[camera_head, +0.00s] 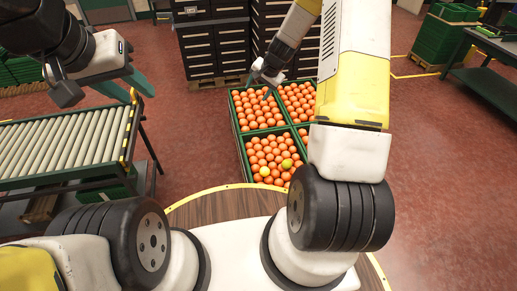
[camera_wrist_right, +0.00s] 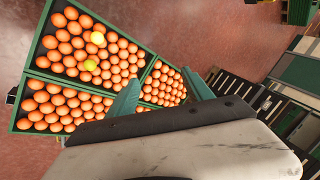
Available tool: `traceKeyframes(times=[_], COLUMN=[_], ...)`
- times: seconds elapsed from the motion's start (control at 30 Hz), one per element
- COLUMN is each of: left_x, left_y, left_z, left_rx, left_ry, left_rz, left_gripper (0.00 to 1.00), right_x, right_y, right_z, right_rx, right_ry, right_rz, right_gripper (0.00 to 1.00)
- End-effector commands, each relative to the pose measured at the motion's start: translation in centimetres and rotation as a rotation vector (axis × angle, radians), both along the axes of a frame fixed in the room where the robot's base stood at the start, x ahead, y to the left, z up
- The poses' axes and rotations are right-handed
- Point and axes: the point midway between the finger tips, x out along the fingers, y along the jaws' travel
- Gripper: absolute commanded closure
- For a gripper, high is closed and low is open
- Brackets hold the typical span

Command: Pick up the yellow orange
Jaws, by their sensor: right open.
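My right gripper (camera_head: 259,88) is open and empty over the far left crate, apart from both yellow oranges. Its two green fingers (camera_wrist_right: 163,92) are spread in the wrist view. My left gripper (camera_head: 140,92) is at upper left by the conveyor, fingers apart and empty.
Further crates of oranges (camera_head: 298,98) adjoin the near left crate; my right arm partly hides those on the right. A roller conveyor (camera_head: 70,145) stands at left. Dark stacked drawers (camera_head: 213,45) stand behind the crates. Red floor lies open at right, before a dark table (camera_head: 490,75).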

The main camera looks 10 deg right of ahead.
Motion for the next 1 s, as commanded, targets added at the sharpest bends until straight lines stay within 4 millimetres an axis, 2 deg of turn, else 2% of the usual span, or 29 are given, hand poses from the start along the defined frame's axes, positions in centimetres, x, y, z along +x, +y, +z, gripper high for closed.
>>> traceKeyframes(times=[0.03, 0.17, 0.3, 0.4, 0.5, 0.6, 0.7, 1.0], left_x=[0.0, 0.0, 0.0, 0.0, 0.0, 0.0, 0.0, 0.0], left_y=[0.0, 0.0, 0.0, 0.0, 0.0, 0.0, 0.0, 0.0], left_z=[0.0, 0.0, 0.0, 0.0, 0.0, 0.0, 0.0, 0.0], left_rx=[0.000, 0.000, 0.000, 0.000, 0.000, 0.000, 0.000, 0.000], left_ry=[0.000, 0.000, 0.000, 0.000, 0.000, 0.000, 0.000, 0.000], left_rz=[0.000, 0.000, 0.000, 0.000, 0.000, 0.000, 0.000, 0.000], left_gripper=[0.64, 0.64, 0.64, 0.64, 0.64, 0.64, 0.64, 0.64], right_x=[0.6, 1.5, 0.4, -1.3, -3.1, -4.5, -5.2, -4.6], right_y=[-0.5, -1.8, -2.9, -3.4, -3.7, -3.8, -3.9, -3.6], right_z=[-4.1, -13.1, -23.1, -29.2, -33.9, -36.9, -38.6, -41.9], right_rx=[0.016, 0.047, 0.066, 0.070, 0.070, 0.068, 0.066, 0.064], right_ry=[0.032, 0.086, 0.150, 0.192, 0.226, 0.248, 0.260, 0.263], right_rz=[-0.049, -0.180, -0.322, -0.413, -0.485, -0.533, -0.558, -0.563], right_gripper=[0.41, 0.41, 0.41, 0.41, 0.41, 0.41, 0.41, 0.41])
